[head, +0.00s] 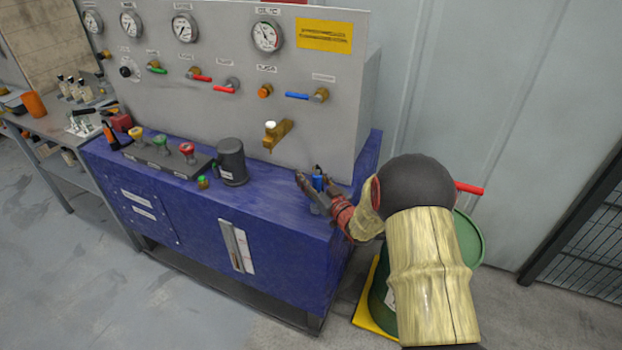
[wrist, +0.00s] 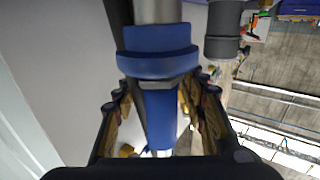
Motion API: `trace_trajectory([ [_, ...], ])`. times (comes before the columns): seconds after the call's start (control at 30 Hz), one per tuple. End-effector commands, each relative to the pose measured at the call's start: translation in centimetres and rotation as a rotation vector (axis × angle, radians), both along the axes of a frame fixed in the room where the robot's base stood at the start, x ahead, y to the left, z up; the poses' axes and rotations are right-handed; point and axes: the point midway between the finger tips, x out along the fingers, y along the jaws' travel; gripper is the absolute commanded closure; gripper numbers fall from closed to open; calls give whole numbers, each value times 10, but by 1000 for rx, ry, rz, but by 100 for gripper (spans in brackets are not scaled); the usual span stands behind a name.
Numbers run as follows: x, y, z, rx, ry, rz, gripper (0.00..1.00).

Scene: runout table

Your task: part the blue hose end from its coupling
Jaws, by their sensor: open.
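The blue hose end (wrist: 160,112) shows in the wrist view as a blue sleeve below a wider blue collar (wrist: 157,62). A silver cylindrical part (wrist: 158,10) rises above the collar at the top edge, perhaps the coupling. My gripper (wrist: 161,97) is open, with one finger on each side of the blue sleeve. I cannot tell whether either finger touches it. In the head view my gripper (head: 316,192) is over the right end of the blue bench, with a small blue piece (head: 318,182) between its fingers. The joint is mostly hidden there.
The blue bench (head: 250,255) carries a grey panel (head: 225,110) with gauges and valves. A brass tap (head: 278,133) and a dark grey cylinder (head: 231,162) are left of my gripper. A green drum (head: 468,240) stands at right, behind my arm.

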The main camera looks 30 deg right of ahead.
Motion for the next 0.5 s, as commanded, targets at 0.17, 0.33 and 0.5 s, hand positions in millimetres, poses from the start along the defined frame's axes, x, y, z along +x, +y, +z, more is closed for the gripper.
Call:
trace_trajectory([
  [0.17, 0, 0, 0, 0, 0, 0, 65],
  [0.33, 0, 0, 0, 0, 0, 0, 75],
  [0.5, 0, 0, 0, 0, 0, 0, 84],
])
